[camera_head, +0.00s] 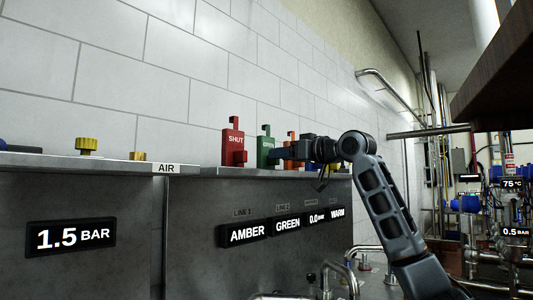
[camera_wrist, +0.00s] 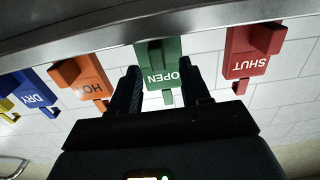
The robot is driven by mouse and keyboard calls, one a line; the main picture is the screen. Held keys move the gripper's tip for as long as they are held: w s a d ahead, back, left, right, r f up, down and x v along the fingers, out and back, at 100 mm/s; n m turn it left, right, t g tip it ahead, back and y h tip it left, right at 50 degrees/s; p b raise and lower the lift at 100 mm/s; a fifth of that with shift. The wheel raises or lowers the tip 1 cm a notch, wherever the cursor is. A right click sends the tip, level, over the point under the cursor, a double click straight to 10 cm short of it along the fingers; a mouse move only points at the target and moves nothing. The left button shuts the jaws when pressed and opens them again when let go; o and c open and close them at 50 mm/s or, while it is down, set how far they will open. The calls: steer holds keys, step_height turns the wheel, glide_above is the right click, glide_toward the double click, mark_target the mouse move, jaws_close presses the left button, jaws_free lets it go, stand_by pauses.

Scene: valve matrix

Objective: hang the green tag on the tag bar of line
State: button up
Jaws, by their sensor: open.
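The green tag (camera_head: 265,148), marked OPEN, stands on the shelf ledge between the red SHUT tag and an orange tag. In the wrist view, which is upside down, the green tag (camera_wrist: 158,62) lies between my two dark fingers. My gripper (camera_head: 284,153) is open at the green tag, with its fingertips (camera_wrist: 159,72) on either side and gaps visible to the tag. Whether a finger touches it cannot be told. I cannot pick out a tag bar with certainty in either view.
The red SHUT tag (camera_head: 233,142) stands left of the green tag. The orange HOT tag (camera_wrist: 82,77), blue DRY tag (camera_wrist: 35,92) and a yellow tag (camera_wrist: 8,105) follow on the other side. Displays read AMBER (camera_head: 247,233) and GREEN (camera_head: 287,223) below. Pipes (camera_head: 345,270) stand in front.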

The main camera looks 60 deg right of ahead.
mark_target(271, 147)
steer(key=shift+x, duration=1.35)
steer(key=shift+c, duration=0.3)
jaws_close()
